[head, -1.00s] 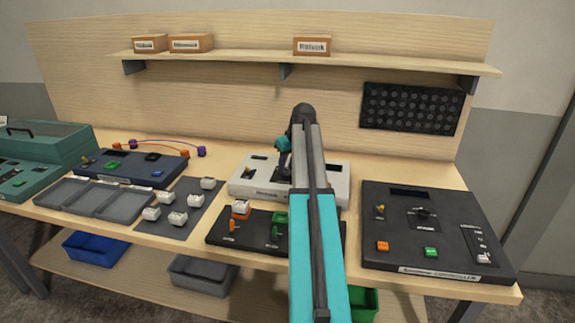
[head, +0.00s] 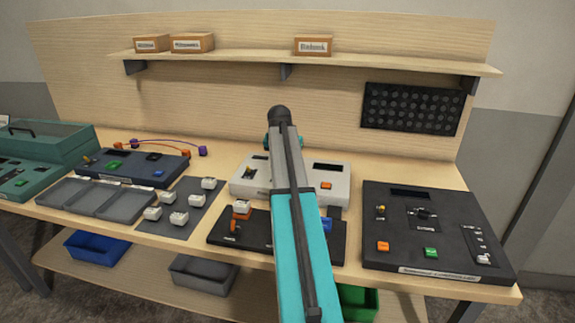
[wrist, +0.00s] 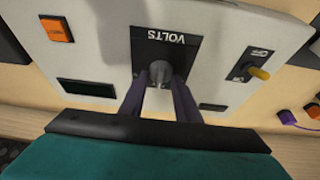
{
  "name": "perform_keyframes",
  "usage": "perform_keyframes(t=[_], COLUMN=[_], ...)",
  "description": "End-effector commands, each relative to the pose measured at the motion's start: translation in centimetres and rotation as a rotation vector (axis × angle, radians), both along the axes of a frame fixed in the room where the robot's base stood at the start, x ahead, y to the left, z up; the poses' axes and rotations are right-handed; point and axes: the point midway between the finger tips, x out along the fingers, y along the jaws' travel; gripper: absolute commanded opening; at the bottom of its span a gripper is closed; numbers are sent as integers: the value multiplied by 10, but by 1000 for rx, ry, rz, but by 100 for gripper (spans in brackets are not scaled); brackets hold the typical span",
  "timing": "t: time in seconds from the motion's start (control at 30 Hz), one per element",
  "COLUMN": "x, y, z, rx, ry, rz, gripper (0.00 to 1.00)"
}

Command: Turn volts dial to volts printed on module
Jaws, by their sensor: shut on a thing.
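The volts dial (wrist: 157,66) is a grey knob on a dark plate marked VOLTS, upside down in the wrist view. The plate is on a white console (wrist: 222,38), which also shows in the head view (head: 338,192). My gripper (wrist: 159,78) has one finger on each side of the knob and is shut on it. My arm hides the dial and the gripper in the head view. Several white modules (head: 179,219) sit on a grey mat, and another white-and-orange one (head: 241,208) is on a black board. Any print on them is too small to read.
The console carries an orange button (wrist: 56,29), a dark display (wrist: 86,88) and a yellow-tipped on/off toggle (wrist: 258,73). A black console (head: 435,240) stands at the right. Grey trays (head: 84,197) and a dark blue console (head: 130,167) are at the left.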

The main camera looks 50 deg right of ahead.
Motion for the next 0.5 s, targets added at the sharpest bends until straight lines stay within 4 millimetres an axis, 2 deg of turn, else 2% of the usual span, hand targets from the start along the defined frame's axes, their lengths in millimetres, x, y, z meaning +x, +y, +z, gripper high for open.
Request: perform_keyframes(t=[0.5], x=[7], y=[2], z=[0], rx=[1], ry=[-1], rz=[-428], gripper=[7])
